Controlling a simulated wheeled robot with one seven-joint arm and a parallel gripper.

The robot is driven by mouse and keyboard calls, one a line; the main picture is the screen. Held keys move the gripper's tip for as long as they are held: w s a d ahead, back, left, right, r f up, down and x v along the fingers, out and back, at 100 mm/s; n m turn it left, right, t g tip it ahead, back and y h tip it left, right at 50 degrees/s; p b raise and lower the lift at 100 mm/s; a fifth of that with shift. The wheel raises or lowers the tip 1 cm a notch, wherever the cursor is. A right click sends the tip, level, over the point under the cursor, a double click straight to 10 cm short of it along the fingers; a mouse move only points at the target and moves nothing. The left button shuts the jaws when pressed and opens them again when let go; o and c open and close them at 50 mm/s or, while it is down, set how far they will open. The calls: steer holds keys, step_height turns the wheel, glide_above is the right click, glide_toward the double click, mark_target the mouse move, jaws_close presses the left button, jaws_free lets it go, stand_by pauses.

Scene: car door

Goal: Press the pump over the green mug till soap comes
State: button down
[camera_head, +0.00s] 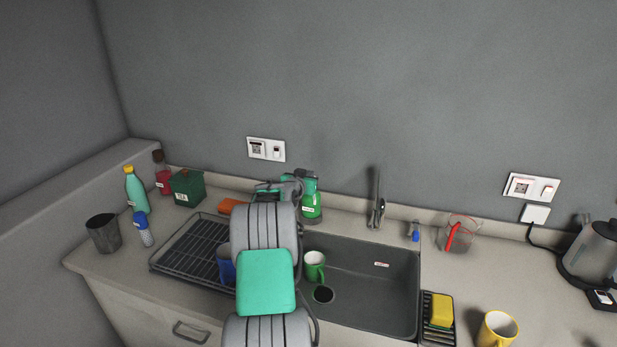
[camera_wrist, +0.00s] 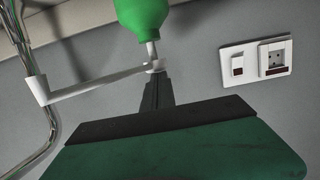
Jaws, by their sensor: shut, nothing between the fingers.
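The green soap bottle (camera_head: 312,208) stands behind the sink, partly hidden by my arm. In the wrist view, which is upside down, its green body (camera_wrist: 142,14) is at the top. Its white pump head (camera_wrist: 153,68) has a long spout (camera_wrist: 85,88) reaching left. My gripper (camera_wrist: 157,82) is shut and empty, its fingertips right at the pump head; whether they touch is unclear. In the head view my gripper (camera_head: 298,183) is beside the bottle's top. The green mug (camera_head: 315,265) stands in the sink, right of my arm. No soap shows.
The sink (camera_head: 365,290) has a chrome tap (camera_head: 377,205) behind it. A black drying rack (camera_head: 185,255) and a blue mug (camera_head: 227,265) lie left. A yellow sponge (camera_head: 441,310), yellow mug (camera_head: 497,328) and kettle (camera_head: 598,250) stand right.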

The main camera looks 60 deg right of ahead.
step_height(320, 180, down, 2)
steer(key=b, duration=0.3)
steer(key=shift+f, duration=0.1)
steer(key=shift+a, duration=0.1)
steer(key=s+a+r+b, duration=0.1)
steer(key=a+r+b, duration=0.2)
steer(key=a+r, duration=0.4)
steer(key=shift+s+a, duration=0.25)
steer(key=shift+a, duration=1)
steer(key=shift+r, duration=0.15)
